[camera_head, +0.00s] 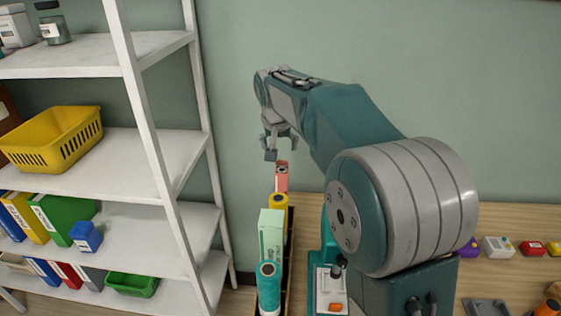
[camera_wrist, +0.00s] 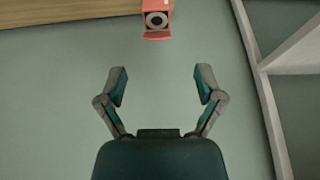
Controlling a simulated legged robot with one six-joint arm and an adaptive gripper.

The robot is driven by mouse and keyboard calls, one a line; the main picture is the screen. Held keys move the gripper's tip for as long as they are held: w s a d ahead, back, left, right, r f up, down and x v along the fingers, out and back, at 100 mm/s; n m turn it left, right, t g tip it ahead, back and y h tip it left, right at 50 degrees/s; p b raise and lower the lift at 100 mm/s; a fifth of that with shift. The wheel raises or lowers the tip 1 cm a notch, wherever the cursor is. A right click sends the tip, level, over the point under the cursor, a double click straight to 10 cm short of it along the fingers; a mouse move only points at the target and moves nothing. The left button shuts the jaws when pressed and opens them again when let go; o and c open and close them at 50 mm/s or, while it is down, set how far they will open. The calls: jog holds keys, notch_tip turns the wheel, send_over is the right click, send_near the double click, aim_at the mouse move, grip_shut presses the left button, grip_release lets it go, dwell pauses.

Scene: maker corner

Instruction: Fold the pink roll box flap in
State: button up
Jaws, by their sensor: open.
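The pink roll box (camera_head: 282,180) stands at the far end of a row of items, near the wall. In the wrist view the pink roll box (camera_wrist: 157,20) is at the top centre, with a dark round roll end showing in its open face. Its flap (camera_wrist: 157,36) sticks out along the lower edge of that opening. My gripper (camera_head: 271,150) is above the box in the head view, close to it in the picture. In the wrist view my gripper (camera_wrist: 161,80) is open and empty, its fingers apart and clear of the box.
A yellow roll (camera_head: 279,200), a pale green box (camera_head: 271,238) and a teal roll (camera_head: 269,285) stand in a row in front of the pink box. A white shelf rack (camera_head: 165,150) stands to the left. Small items, including a white box (camera_head: 497,247), lie on the wooden table at right.

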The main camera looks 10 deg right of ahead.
aim_at(282, 161)
jog(key=x, duration=0.7)
jog(key=shift+w+d+f, duration=0.1)
jog(key=shift+d+f, duration=0.15)
jog(key=shift+d, duration=0.05)
jog(key=shift+a, duration=0.1)
jog(key=shift+a, duration=0.1)
jog(key=c, duration=1.2)
